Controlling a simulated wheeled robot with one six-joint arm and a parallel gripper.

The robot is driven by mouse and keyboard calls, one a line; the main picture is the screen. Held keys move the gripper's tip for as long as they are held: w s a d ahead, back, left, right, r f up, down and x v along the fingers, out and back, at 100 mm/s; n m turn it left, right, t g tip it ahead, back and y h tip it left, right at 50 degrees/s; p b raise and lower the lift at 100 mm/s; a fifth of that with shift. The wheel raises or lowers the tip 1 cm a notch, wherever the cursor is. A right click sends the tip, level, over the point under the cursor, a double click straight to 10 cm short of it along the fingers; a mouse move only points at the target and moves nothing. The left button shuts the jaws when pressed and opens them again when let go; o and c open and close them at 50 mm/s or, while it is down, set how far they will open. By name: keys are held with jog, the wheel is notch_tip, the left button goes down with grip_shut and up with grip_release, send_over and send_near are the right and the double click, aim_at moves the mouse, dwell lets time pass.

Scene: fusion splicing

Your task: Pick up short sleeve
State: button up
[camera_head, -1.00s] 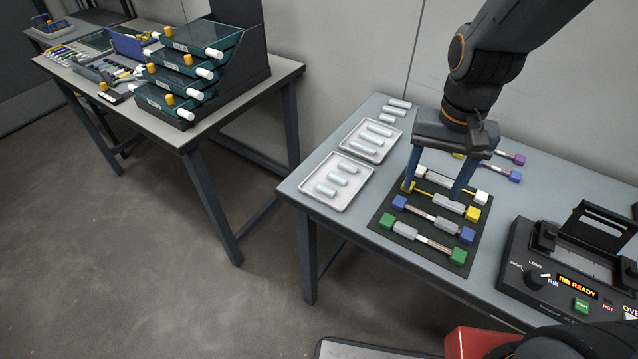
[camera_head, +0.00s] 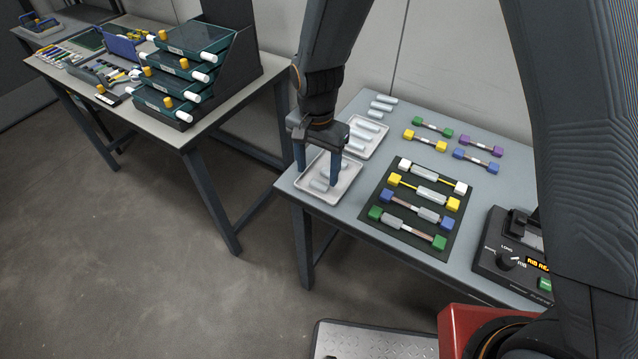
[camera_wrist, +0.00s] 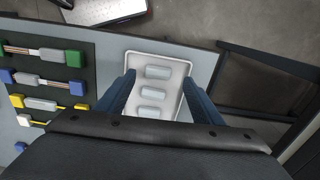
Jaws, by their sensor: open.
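Short pale grey-blue sleeves lie in the front white tray (camera_head: 350,178) on the right-hand table. In the wrist view three of these sleeves (camera_wrist: 155,93) lie in a column in the tray (camera_wrist: 175,62). My gripper (camera_head: 318,180) is over this tray, its two blue fingers open and pointing down. In the wrist view the fingers of my gripper (camera_wrist: 158,85) stand either side of the column of sleeves, with nothing held. In the head view the fingers partly hide the sleeves, and I cannot tell the exact height above them.
A second white tray (camera_head: 383,133) with longer sleeves lies behind. A dark mat (camera_head: 420,237) with several colour-ended fibre pieces lies to the right, other fibre pieces behind it. A splicer-like machine (camera_head: 508,265) stands at the right.

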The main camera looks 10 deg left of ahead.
aim_at(319, 184)
jog(key=shift+d+f+p, duration=0.2)
jog(key=shift+f+p, duration=0.35)
jog(key=shift+f, duration=1.4)
jog(key=c, duration=1.1)
